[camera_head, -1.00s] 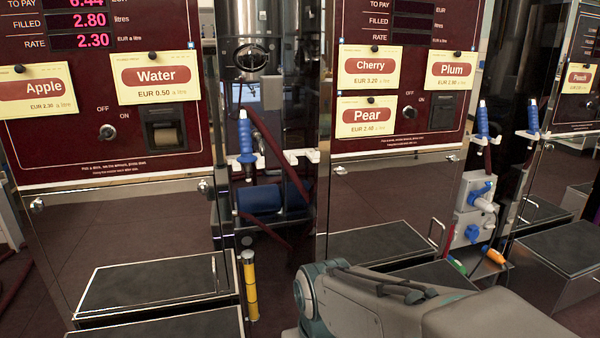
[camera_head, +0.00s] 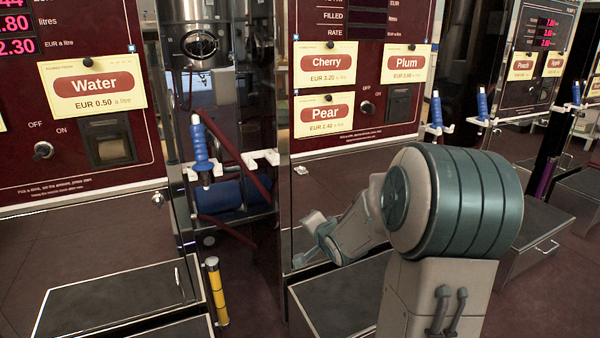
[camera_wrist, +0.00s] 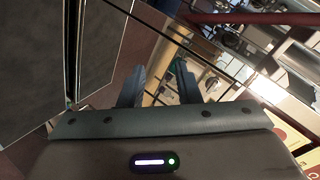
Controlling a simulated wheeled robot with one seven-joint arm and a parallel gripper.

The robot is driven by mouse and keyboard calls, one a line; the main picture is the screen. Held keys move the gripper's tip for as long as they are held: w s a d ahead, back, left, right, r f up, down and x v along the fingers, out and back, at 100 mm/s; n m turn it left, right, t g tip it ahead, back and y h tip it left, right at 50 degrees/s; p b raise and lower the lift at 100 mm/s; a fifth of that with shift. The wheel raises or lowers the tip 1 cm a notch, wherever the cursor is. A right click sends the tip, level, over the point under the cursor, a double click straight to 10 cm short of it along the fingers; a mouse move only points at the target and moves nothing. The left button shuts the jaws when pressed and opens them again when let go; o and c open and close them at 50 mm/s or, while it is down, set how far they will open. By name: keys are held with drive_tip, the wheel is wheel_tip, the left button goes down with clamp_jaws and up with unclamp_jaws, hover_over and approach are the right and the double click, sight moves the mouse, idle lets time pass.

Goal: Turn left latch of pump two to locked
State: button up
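The middle pump with the Cherry, Plum and Pear cards (camera_head: 350,70) has a shiny lower panel. A small silver latch (camera_head: 300,169) sits at that panel's upper left; its turned state is too small to read. Another latch (camera_head: 157,199) is at the upper right of the Water pump's lower panel. No pump number is readable. My gripper (camera_wrist: 158,78) is open and empty in the wrist view, its two dark fingers apart before a reflective surface. No latch is clear between them. In the head view my arm covers the right part of the middle pump's lower panel.
Blue nozzles (camera_head: 200,148) hang on white holders between the pumps. A drawer-like step (camera_head: 540,245) with a handle is at right.

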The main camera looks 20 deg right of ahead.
sight(304, 174)
drive_tip(key=w+d+r+m+t+y+p, duration=0.1)
drive_tip(key=w+d+r+m+t, duration=0.1)
drive_tip(key=d+r+m+t, duration=0.4)
drive_tip(key=shift+n+g, duration=0.4)
drive_tip(key=shift+n, duration=0.2)
drive_tip(key=w+b, duration=0.1)
drive_tip(key=w, duration=0.3)
drive_tip(key=w+b, duration=0.2)
drive_tip(key=w, duration=0.3)
drive_tip(key=w+r+b, duration=0.1)
drive_tip(key=w+b, duration=0.1)
drive_tip(key=w, duration=0.2)
drive_tip(key=shift+w+a, duration=0.25)
drive_tip(key=shift+w, duration=0.1)
clamp_jaws()
